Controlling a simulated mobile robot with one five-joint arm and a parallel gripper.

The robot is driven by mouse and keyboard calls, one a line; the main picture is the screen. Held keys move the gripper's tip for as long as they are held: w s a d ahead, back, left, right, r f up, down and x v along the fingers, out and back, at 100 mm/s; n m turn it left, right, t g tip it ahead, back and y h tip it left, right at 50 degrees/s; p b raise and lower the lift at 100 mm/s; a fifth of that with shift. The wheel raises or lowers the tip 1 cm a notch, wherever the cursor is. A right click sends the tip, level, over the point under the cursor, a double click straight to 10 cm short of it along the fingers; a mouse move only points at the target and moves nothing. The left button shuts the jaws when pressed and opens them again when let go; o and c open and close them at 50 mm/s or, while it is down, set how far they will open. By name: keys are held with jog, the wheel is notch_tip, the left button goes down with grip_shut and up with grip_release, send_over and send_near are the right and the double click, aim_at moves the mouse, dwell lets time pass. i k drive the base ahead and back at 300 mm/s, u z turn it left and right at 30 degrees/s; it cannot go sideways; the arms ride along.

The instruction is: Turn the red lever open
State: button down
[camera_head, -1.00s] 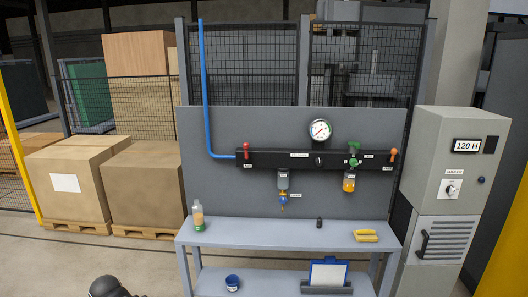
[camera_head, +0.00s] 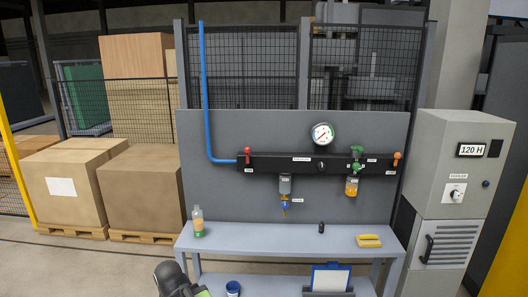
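The red lever (camera_head: 247,151) is at the left end of the black manifold bar (camera_head: 300,162) on the grey panel, just right of where the blue pipe (camera_head: 207,100) joins it. It looks roughly upright, but it is small in the picture. Part of my arm (camera_head: 175,280) shows at the bottom edge, left of centre, well below the lever and apart from it. My gripper's fingers cannot be made out there.
A grey bench (camera_head: 285,238) stands below the panel, carrying a bottle (camera_head: 197,222), a small black item (camera_head: 321,228) and a yellow item (camera_head: 368,241). An orange lever (camera_head: 396,158) is at the bar's right end. A grey cabinet (camera_head: 455,170) stands at right, boxes (camera_head: 65,185) at left.

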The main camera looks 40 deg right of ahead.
aim_at(248, 150)
jog(key=u, duration=0.05)
jog(key=i, duration=1)
jog(key=z, duration=0.05)
